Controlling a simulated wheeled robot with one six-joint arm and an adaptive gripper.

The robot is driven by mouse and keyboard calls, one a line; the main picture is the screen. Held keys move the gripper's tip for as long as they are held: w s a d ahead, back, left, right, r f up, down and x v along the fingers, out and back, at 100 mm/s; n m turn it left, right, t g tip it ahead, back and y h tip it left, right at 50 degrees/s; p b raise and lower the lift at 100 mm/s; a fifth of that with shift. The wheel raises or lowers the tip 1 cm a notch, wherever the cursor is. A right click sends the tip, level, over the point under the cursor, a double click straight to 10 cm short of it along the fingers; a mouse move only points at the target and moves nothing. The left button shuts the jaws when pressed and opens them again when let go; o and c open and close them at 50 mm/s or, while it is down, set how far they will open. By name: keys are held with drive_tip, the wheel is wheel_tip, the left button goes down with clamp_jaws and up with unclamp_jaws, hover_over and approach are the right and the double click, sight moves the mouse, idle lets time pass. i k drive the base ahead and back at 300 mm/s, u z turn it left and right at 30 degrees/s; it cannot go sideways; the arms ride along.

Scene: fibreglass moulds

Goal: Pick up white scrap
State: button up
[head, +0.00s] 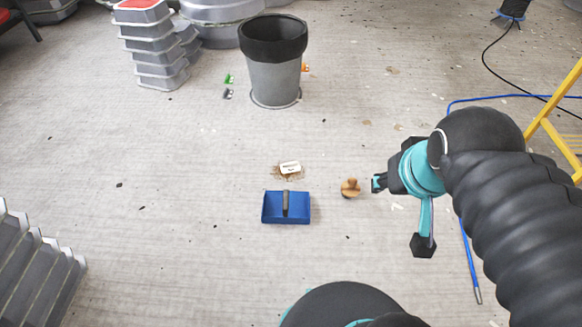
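The white scrap (290,168) is a small pale piece with a dark mark, lying on a patch of brown debris on the floor. It is just behind a blue dustpan (271,210) with a dark handle. My gripper (379,183), black and teal, is to the right of the scrap and clearly apart from it, past a small wooden object (350,187). The gripper is seen small and partly from behind, so its finger opening is unclear. No held thing is visible at it.
A grey bin with a black rim (274,85) stands behind the scrap. Small green and dark bits (228,85) lie beside it. Grey stacked moulds (150,50) stand back left. A blue cable (468,250) and yellow frame (553,105) are on the right. Floor left of the dustpan is mostly clear.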

sight(293, 166)
drive_tip(key=k, duration=0.5)
drive_tip(key=u, duration=1.3)
drive_tip(key=i, duration=5.3)
drive_tip(key=z, duration=3.85)
drive_tip(key=i, duration=0.5)
